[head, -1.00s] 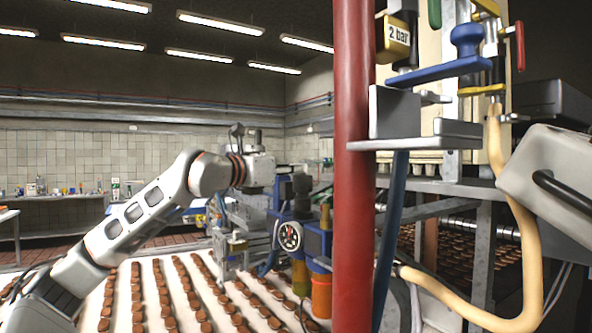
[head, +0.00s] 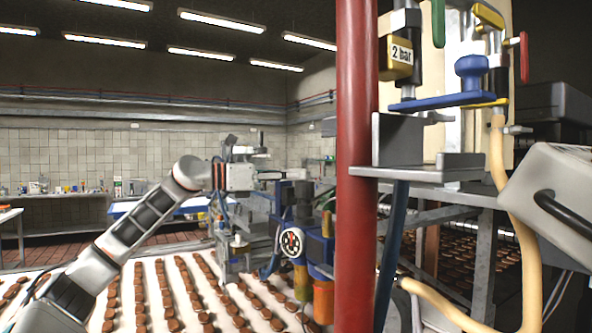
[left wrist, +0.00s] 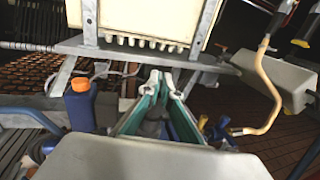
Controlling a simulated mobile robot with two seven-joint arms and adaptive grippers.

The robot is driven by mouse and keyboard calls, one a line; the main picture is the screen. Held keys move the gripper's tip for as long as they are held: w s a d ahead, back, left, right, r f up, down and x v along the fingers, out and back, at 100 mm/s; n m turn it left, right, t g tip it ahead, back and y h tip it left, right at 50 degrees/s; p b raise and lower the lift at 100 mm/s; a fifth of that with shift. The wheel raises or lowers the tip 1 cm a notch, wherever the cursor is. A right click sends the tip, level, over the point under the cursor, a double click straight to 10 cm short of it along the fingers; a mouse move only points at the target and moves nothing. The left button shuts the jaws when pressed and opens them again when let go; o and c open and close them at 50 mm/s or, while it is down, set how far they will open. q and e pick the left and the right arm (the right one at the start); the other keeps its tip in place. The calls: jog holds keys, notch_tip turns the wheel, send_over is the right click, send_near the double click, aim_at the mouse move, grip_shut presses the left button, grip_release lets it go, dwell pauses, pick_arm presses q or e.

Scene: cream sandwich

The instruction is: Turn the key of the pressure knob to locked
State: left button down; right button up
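My left gripper (head: 268,174) is left of a blue pressure unit with a round white-faced gauge (head: 291,242). A dark knob (head: 295,191) tops this unit, close to the fingertips. In the left wrist view my gripper's fingers (left wrist: 161,82), with green inner sides, stand apart with a gap at the tips. A dark rounded part (left wrist: 152,127), which looks like the knob, shows between or below them. I cannot tell whether they touch it. The key and its position cannot be made out. My right gripper is not in view.
A red upright pipe (head: 356,220) stands just right of the pressure unit. Rows of brown biscuits (head: 170,295) lie on the conveyor below.

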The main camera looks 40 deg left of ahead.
pick_arm(q)
jog(key=shift+w+a+r+m+g+h, duration=0.15)
jog(key=shift+m+g+h, duration=0.15)
jog(key=shift+m+h, duration=0.15)
jog(key=m+g+h+p, duration=0.1)
jog(key=m+g+h, duration=0.1)
jog(key=shift+w+a+h, duration=0.1)
jog(key=shift+h, duration=0.25)
jog(key=shift+w+a+m+g+h, duration=0.1)
jog(key=shift+w+m+g+h, duration=0.1)
jog(key=shift+m+g+h, duration=1.15)
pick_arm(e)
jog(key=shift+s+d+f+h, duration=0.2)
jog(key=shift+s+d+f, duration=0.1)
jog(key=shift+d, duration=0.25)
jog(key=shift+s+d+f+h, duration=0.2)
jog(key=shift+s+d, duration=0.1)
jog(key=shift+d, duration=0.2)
pick_arm(q)
jog(key=shift+w+f+g, duration=0.1)
jog(key=shift+f+g, duration=0.15)
jog(key=shift+g, duration=0.4)
jog(key=shift+f+m+h, duration=0.15)
jog(key=shift+m+h, duration=0.1)
jog(key=shift+m, duration=0.05)
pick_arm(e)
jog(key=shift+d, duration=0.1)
